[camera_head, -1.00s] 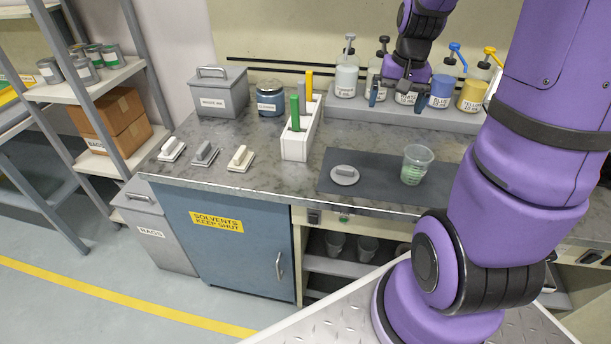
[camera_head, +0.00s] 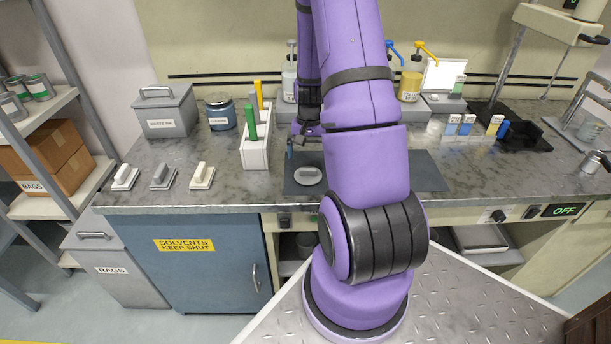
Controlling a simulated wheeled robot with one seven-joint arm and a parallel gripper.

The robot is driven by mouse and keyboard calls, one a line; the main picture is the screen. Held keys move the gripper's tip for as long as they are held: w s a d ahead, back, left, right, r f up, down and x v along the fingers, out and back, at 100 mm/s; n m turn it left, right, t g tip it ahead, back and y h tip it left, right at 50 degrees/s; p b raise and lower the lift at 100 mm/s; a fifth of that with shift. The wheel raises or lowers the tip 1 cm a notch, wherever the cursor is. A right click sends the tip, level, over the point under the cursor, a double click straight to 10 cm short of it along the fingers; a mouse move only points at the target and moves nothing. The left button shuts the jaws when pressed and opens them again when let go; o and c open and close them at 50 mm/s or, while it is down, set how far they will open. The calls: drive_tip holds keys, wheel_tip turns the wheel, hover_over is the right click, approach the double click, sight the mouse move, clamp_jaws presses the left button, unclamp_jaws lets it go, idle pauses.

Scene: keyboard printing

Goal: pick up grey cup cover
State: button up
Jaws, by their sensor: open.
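The grey cup cover (camera_head: 308,176) is a round lid with a raised grip, lying flat on the dark mat (camera_head: 432,178) on the bench. My gripper (camera_head: 302,146) is just behind and above the cover, apart from it. One blue-tipped finger shows at its left; my arm hides much of the rest. The jaws are open with nothing seen between them. The cup that stood on the mat is not visible now; my arm covers that part of the mat.
A white holder (camera_head: 256,152) with green and yellow handled tools stands left of the mat. Several handled blocks lie farther left, before the waste ink bin (camera_head: 168,112). Pump bottles (camera_head: 410,82) stand behind. Small boxes (camera_head: 460,126) stand at right.

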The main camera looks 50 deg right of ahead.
sight(308, 168)
drive_tip(key=shift+s+a+f, duration=0.1)
drive_tip(key=shift+a+f, duration=0.05)
drive_tip(key=shift+f, duration=0.85)
drive_tip(key=shift+s+a+f, duration=0.1)
drive_tip(key=shift+a+f, duration=0.1)
drive_tip(key=shift+f, duration=0.85)
drive_tip(key=shift+s+a+f, duration=0.1)
drive_tip(key=shift+a+f, duration=0.05)
drive_tip(key=shift+f, duration=0.85)
drive_tip(key=shift+c, duration=0.2)
drive_tip(key=c, duration=0.6)
